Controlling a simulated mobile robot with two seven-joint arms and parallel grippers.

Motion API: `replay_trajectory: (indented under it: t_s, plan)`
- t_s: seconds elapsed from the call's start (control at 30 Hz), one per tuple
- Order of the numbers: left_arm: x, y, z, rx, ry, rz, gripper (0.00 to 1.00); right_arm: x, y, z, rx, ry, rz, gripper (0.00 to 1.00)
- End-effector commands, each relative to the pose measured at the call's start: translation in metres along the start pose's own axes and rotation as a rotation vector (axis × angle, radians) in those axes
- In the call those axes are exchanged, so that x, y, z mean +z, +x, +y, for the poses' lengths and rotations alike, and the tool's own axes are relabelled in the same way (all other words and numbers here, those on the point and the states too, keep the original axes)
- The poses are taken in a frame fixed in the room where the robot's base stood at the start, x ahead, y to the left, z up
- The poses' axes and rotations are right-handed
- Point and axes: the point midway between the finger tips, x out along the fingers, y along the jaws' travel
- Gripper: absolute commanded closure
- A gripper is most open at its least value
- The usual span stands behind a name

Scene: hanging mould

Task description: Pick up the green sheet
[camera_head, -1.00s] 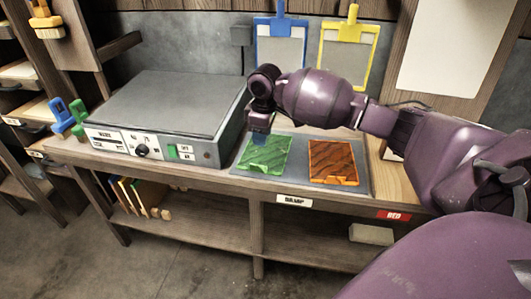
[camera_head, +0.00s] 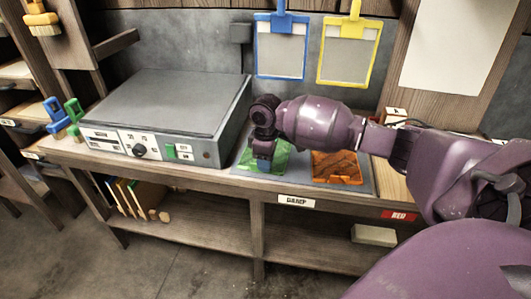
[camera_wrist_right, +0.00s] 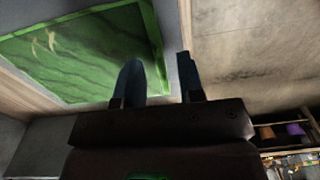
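The green sheet (camera_head: 280,163) lies on a grey mat on the bench, left of an orange sheet. My right gripper (camera_head: 264,164) is over the green sheet's front part and hides some of it. In the right wrist view the green sheet (camera_wrist_right: 80,50), with a bright green rim, fills the upper left. I cannot tell whether the fingers touch the sheet. My left gripper is not in view.
The orange sheet (camera_head: 338,166) lies right on the mat (camera_head: 300,172). A grey heater box (camera_head: 165,110) stands close on the left. Blue (camera_head: 283,50) and yellow (camera_head: 350,55) framed holders hang on the wall. A lower shelf holds boards (camera_head: 125,195).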

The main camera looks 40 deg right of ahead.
Motion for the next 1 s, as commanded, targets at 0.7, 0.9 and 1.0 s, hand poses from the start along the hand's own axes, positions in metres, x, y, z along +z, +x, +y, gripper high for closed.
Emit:
replay_trajectory:
  t_s: [0.7, 0.9, 1.0]
  plan:
    - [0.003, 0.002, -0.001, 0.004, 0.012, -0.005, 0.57, 0.000, 0.024, 0.000, 0.001, 0.000, -0.001, 1.00]
    - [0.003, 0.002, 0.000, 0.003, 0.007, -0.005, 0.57, 0.000, 0.024, 0.000, 0.001, 0.000, -0.001, 1.00]
    - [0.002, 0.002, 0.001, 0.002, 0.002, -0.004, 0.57, 0.000, 0.023, 0.000, 0.002, 0.000, 0.000, 1.00]
